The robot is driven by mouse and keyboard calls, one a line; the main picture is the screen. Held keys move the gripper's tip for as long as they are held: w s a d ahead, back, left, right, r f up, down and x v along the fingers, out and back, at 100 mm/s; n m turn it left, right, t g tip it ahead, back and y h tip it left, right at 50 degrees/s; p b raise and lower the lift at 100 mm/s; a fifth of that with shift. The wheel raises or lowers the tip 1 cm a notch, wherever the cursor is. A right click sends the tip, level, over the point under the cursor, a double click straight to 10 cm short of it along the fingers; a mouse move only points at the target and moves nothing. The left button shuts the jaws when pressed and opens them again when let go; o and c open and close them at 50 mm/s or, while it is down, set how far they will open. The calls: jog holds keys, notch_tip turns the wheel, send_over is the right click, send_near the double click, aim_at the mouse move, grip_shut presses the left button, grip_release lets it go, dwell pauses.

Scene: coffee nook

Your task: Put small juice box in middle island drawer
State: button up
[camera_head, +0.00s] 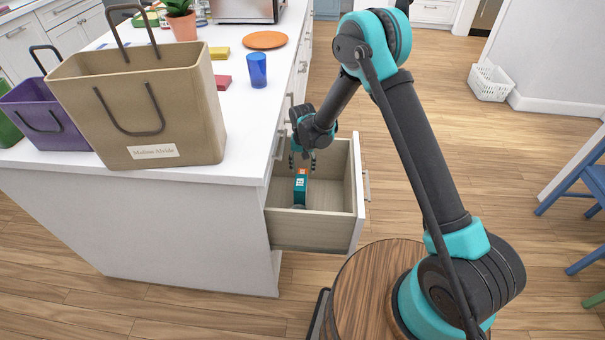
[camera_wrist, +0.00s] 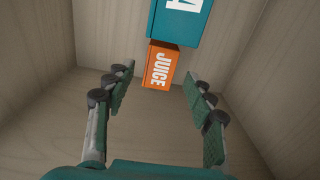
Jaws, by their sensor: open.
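The small juice box (camera_wrist: 159,65) is orange with white "JUICE" lettering. In the wrist view it lies inside the open drawer, against a larger teal box (camera_wrist: 178,18). In the head view the orange top of the juice box (camera_head: 302,171) shows small beside the teal box (camera_head: 300,190). The drawer (camera_head: 343,230) is pulled out of the white island. My gripper (camera_head: 302,157) points down into the drawer. Its two green fingers are spread, with nothing between the fingertips (camera_wrist: 160,85); the juice box is just beyond them.
The island top (camera_head: 262,95) holds a tan paper bag (camera_head: 180,110), a purple bag (camera_head: 50,115), a blue cup (camera_head: 257,70) and an orange plate (camera_head: 265,40). A round wooden top (camera_head: 365,275) is near the drawer front. Much of the drawer floor is bare.

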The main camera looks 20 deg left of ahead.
notch_tip(320, 180, up, 8)
jog(key=shift+d, duration=0.1)
jog(key=d+r+t, duration=0.1)
jog(key=d+r, duration=0.3)
jog(key=d, duration=0.4)
jog(key=d+r+m, duration=0.1)
jog(key=d+r, duration=0.4)
jog(key=d, duration=0.3)
jog(key=d+r+t, duration=0.1)
jog(key=d+r, duration=0.3)
jog(key=d, duration=0.4)
jog(key=s+d+r+m+t, duration=0.1)
jog(key=s+d+t, duration=0.1)
jog(key=s+d, duration=1.6)
jog(key=d, duration=0.3)
jog(key=shift+s+d+r+m, duration=0.2)
jog(key=shift+s+r+m, duration=0.1)
jog(key=shift+s, duration=0.1)
